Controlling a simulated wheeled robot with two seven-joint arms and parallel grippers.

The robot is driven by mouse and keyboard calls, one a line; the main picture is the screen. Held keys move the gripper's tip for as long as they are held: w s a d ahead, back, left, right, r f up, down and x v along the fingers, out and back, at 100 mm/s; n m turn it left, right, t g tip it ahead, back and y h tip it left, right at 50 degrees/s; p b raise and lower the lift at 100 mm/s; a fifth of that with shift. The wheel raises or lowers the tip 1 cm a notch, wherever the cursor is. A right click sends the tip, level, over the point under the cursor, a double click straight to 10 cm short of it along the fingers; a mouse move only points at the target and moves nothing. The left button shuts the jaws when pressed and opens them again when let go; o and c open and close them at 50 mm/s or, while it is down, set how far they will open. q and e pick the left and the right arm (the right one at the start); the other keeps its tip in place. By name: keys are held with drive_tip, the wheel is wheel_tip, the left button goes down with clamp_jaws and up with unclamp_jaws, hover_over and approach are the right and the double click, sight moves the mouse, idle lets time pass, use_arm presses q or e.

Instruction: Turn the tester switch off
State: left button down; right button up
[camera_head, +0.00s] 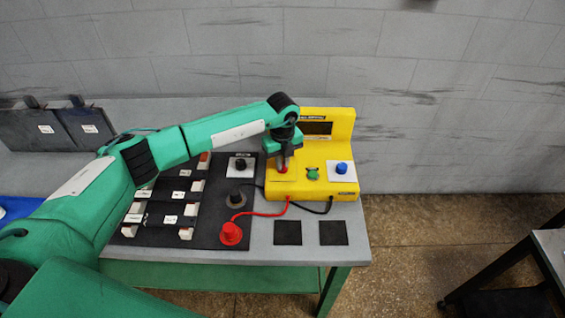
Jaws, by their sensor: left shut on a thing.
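The yellow tester (345,125) stands at the right end of the table, with a dark screen (317,129) on its upright back. Its top carries a green knob (313,173) and a blue button (342,168) on a white plate. My left gripper (283,167) reaches down over the left part of the tester and is shut on a small red part there. The fingers mostly hide this red part, so its shape and position cannot be told. My right gripper does not show.
A red plug (231,234) and a black plug (236,196) stand on the dark mat (205,235), wired to the tester. Several white-labelled blocks lie left. Two black squares (288,232) lie in front. A wall is behind; another table (549,247) is right.

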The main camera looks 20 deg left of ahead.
use_arm(q)
drive_tip(key=shift+r+n, duration=0.1)
drive_tip(key=shift+n, duration=0.4)
drive_tip(key=c, duration=1.5)
unclamp_jaws()
wheel_tip(320, 180, up, 14)
drive_tip(key=b, duration=0.4)
drive_tip(key=shift+f, duration=0.2)
